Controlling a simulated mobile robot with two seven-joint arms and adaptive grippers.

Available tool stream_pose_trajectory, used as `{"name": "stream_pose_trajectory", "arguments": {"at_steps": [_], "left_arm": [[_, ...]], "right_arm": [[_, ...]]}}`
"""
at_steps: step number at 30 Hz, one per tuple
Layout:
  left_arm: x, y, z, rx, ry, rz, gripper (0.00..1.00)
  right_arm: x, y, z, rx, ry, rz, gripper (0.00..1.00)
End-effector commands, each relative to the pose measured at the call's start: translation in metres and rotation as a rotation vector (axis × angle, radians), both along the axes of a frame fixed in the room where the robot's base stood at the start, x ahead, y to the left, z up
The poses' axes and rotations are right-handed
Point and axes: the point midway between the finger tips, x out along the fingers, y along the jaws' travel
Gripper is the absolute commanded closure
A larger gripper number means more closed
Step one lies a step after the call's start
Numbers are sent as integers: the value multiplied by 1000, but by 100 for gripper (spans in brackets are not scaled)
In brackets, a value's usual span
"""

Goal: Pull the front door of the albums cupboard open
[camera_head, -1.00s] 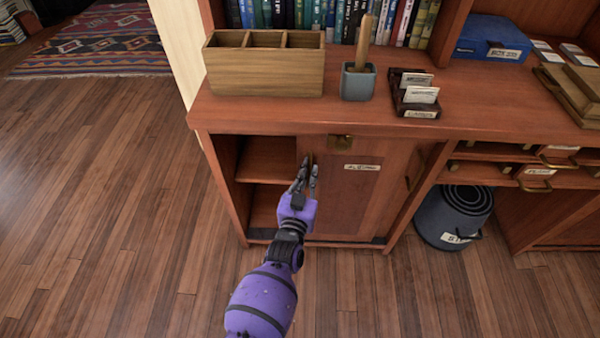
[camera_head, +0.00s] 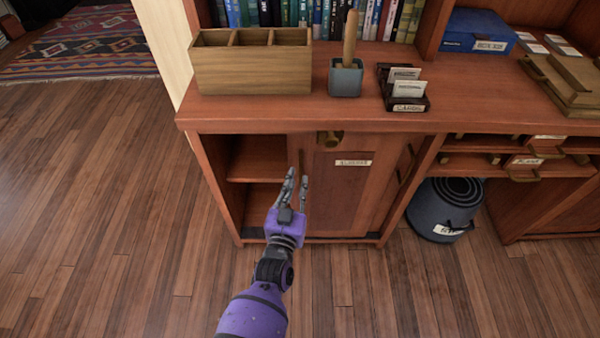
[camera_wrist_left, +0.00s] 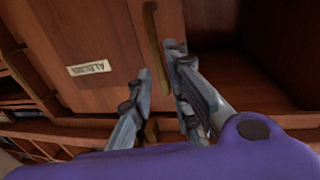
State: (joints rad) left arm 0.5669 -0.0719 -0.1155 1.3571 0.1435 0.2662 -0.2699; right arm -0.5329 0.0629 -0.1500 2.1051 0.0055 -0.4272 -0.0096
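The albums cupboard's front door (camera_head: 338,200) is a reddish wooden panel with a white label (camera_head: 353,162); the label also shows in the left wrist view (camera_wrist_left: 89,68). A slim upright brass handle (camera_wrist_left: 153,40) is at the door's edge beside the open compartment. My left gripper (camera_head: 298,174) is in front of this edge, at the handle. In the left wrist view its two fingers (camera_wrist_left: 160,75) are apart, with the handle's end showing between them. I cannot tell whether they touch it. My right gripper is not in view.
An open shelf compartment (camera_head: 258,160) lies left of the door. A brass fitting (camera_head: 330,138) sits above the door. A wooden divided box (camera_head: 250,70), a blue-grey pot (camera_head: 345,80) and a card holder (camera_head: 405,90) stand on top. A dark bin (camera_head: 440,212) stands at right.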

Motion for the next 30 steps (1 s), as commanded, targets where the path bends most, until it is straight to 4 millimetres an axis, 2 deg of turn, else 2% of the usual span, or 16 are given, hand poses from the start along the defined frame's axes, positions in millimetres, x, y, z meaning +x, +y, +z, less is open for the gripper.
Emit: {"name": "stream_pose_trajectory", "arguments": {"at_steps": [1, 6, 12, 30], "left_arm": [[-13, 4, -1, 0, 2, 1, 83], [-45, 11, 0, 2, 1, 0, 83], [-68, 16, 0, 1, 0, -1, 83], [-72, 17, 1, 1, 0, -1, 83]], "right_arm": [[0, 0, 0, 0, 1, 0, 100], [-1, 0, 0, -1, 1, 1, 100], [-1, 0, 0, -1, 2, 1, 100], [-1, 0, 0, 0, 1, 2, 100]]}}
